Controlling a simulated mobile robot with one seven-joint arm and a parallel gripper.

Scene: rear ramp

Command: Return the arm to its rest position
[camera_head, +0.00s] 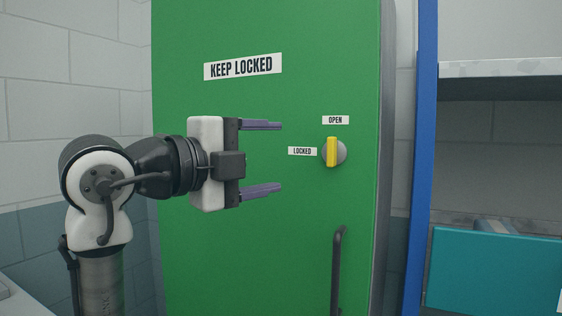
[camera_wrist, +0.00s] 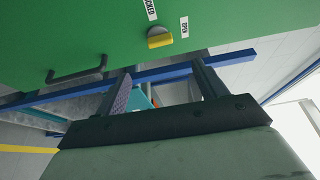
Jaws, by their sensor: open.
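My gripper (camera_head: 262,157) is open and empty in the head view, with its two fingers spread one above the other and pointing right. It is in front of the green door (camera_head: 225,275), left of the yellow knob (camera_head: 332,152) and apart from it. The knob's yellow bar stands upright, in line with the "OPEN" label (camera_head: 335,120) above it. The "LOCKED" label (camera_head: 302,151) is to its left. In the wrist view, my gripper's fingers (camera_wrist: 163,88) are apart with nothing between them, and the knob (camera_wrist: 160,38) shows beyond them.
A dark door handle (camera_head: 338,270) sticks out below the knob. A blue post (camera_head: 421,160) stands right of the door, beside a shelf (camera_head: 500,68) and a teal bin (camera_head: 495,272). A block wall (camera_head: 75,90) is on the left, behind my arm.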

